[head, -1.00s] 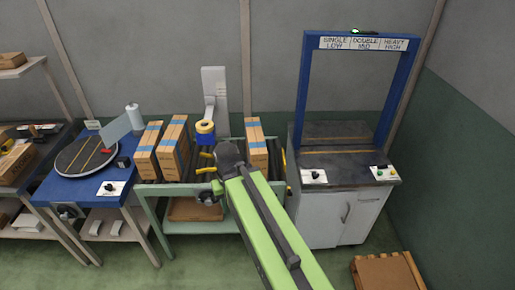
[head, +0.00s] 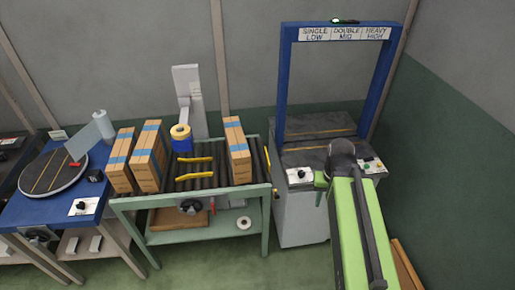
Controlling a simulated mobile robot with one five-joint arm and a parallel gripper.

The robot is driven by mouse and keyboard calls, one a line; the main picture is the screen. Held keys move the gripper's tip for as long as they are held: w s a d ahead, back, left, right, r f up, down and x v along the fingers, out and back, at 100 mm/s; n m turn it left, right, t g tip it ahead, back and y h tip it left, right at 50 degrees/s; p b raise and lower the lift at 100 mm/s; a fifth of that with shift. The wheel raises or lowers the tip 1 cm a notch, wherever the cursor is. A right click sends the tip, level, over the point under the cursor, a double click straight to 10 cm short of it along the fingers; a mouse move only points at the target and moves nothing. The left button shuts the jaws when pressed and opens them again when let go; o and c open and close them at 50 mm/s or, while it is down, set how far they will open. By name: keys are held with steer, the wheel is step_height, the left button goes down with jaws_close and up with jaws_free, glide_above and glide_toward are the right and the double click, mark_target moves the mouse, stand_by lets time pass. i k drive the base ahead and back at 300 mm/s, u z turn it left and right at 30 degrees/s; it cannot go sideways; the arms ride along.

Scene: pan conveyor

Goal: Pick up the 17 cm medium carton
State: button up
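Three brown cartons with blue tape stand upright on the roller conveyor. One narrow carton (head: 120,165) is at the left, a larger one (head: 148,160) stands close beside it, and a third (head: 237,151) stands apart to the right, past the yellow guides. I cannot tell by sight which is the 17 cm medium one. My green arm reaches up from the bottom right, in front of the strapping machine's cabinet. My gripper (head: 321,182) is at its far end, right of the cartons and apart from them; its fingers are too small and hidden to read.
The roller conveyor (head: 212,183) carries yellow guides (head: 195,160) and a tape head (head: 181,134). A blue-framed machine (head: 284,90) stands right of it. A blue table with a round turntable (head: 53,172) is at the left. Green floor lies open in front.

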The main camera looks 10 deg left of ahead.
mark_target(238, 152)
steer(key=z, duration=0.25)
steer(key=k, duration=1.1)
steer(key=u, duration=1.4)
steer(key=i, duration=2.2)
steer(key=u, duration=0.1)
